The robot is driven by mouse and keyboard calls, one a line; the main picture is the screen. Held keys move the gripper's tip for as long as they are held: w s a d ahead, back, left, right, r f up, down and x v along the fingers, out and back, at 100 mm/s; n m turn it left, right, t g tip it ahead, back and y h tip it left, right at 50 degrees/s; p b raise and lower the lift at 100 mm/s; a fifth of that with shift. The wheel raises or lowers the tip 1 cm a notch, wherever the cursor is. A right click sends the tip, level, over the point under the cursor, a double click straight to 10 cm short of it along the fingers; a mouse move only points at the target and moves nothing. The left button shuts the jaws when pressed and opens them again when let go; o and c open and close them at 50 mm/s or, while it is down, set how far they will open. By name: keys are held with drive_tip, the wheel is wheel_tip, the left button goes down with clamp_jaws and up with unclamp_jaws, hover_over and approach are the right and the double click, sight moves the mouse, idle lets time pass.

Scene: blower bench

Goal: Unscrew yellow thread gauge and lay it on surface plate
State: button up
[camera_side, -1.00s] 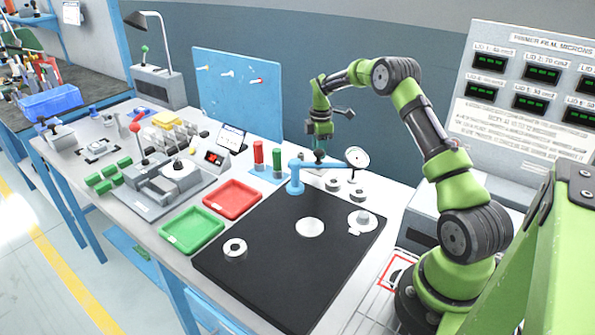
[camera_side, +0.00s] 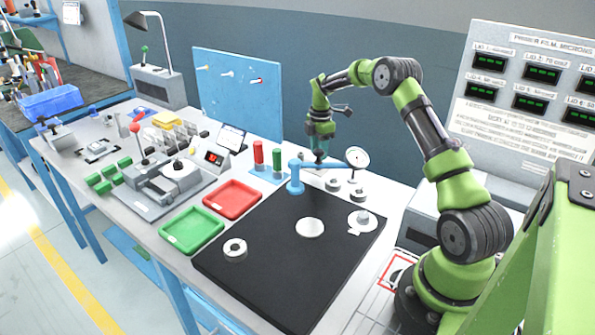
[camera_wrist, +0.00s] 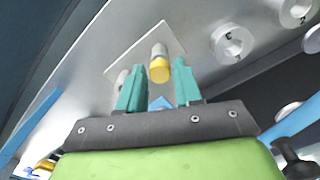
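The yellow thread gauge (camera_wrist: 159,68) shows in the wrist view as a short cylinder with a yellow near end and a grey-silver body, standing on a pale square plate (camera_wrist: 140,55). My gripper (camera_wrist: 158,82) is open, its two teal fingers apart on either side of the gauge's yellow end. I cannot tell whether they touch it. In the side view my gripper (camera_side: 320,150) points down at the back of the bench, and the gauge cannot be made out there. The black surface plate (camera_side: 270,282) lies at the front of the bench.
A blue stand with a dial indicator (camera_side: 357,157) rises close to my gripper. Metal rings (camera_wrist: 233,43) sit beside the pale plate. The surface plate carries a ring (camera_side: 235,248), a disc (camera_side: 310,228) and a knobbed part (camera_side: 361,220), with bare room between. Red (camera_side: 233,198) and green (camera_side: 192,230) trays lie left.

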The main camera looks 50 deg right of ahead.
drive_tip(key=m, duration=0.6)
drive_tip(key=shift+m, duration=0.4)
drive_tip(key=m, duration=1.7)
drive_tip(key=shift+m, duration=0.3)
